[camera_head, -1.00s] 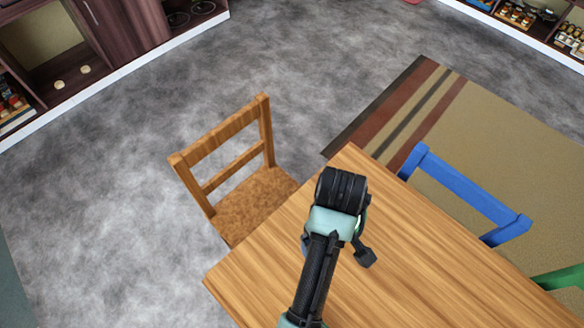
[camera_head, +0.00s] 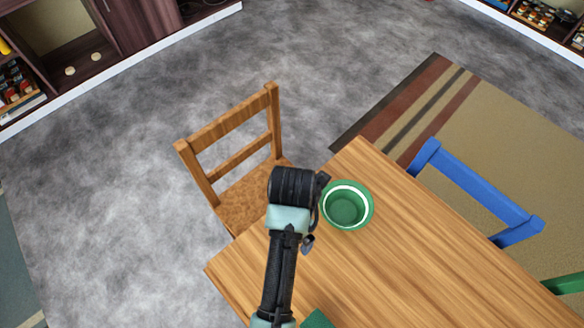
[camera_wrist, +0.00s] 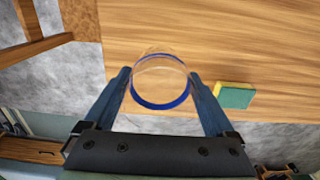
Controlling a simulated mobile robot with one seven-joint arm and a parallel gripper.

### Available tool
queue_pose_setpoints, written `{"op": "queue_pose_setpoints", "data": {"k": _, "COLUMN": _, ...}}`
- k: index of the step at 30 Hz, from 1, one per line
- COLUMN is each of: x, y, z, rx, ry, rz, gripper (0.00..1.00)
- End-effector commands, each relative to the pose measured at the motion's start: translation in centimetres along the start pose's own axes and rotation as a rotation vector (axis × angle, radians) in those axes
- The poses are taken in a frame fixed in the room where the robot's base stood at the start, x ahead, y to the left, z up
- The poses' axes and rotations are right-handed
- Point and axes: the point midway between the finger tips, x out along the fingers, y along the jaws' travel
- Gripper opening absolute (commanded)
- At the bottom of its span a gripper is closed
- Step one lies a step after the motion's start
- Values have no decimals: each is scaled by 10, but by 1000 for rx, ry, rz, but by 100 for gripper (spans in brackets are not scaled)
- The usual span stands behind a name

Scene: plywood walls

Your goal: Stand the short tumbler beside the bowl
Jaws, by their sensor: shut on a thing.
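The green bowl (camera_head: 346,208) with a white inner band stands on the wooden table near its far corner. My gripper (camera_head: 316,212) is just left of the bowl in the head view, partly hidden by my arm. In the wrist view, my gripper (camera_wrist: 159,76) is shut on the short tumbler (camera_wrist: 160,90), which is clear with a blue band. The tumbler is between the two fingers and hidden in the head view. I cannot tell whether it touches the table. The bowl does not show in the wrist view.
A green and yellow sponge (camera_wrist: 233,95) lies on the table (camera_head: 400,250). A wooden chair (camera_head: 240,150) stands at the table's left side, and a blue chair (camera_head: 475,190) at the right. The table right of the bowl is clear.

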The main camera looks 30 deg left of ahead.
Motion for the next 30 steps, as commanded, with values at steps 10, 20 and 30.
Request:
{"op": "queue_pose_setpoints", "data": {"k": 10, "x": 50, "y": -1, "z": -1, "rx": 3, "ry": 2, "rz": -2, "gripper": 32}}
{"op": "queue_pose_setpoints", "data": {"k": 20, "x": 82, "y": -1, "z": 0, "rx": 4, "ry": 1, "rz": -1, "gripper": 32}}
{"op": "queue_pose_setpoints", "data": {"k": 30, "x": 84, "y": -1, "z": 0, "rx": 5, "ry": 1, "rz": -1, "gripper": 95}}
